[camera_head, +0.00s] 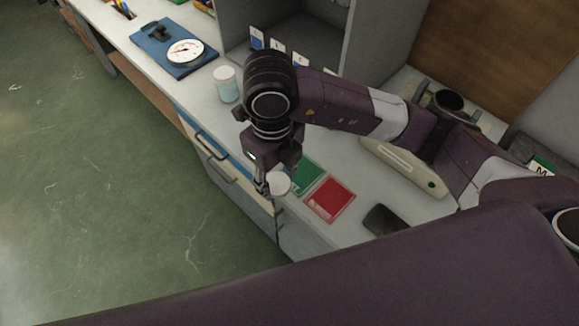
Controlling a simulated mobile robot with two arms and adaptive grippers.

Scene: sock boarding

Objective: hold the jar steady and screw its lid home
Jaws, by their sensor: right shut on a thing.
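A small jar (227,85) with a pale teal lower part and a whitish upper part stands upright on the counter, left of my right arm's wrist. I cannot tell whether its top is covered. My right gripper (266,188) points down near the counter's front edge and is shut on a round white piece (279,183) that looks like a lid. The gripper's fingers partly hide it, and whether it touches the counter is unclear. The jar is apart from the right gripper, further back along the counter. My left gripper is out of view.
Green (307,174) and red (329,200) cards lie right of the right gripper, with a dark flat object (384,220) beyond. A dial scale (186,51) sits on a blue board (152,37) at the back left. Drawer handles (212,146) stick out below the counter.

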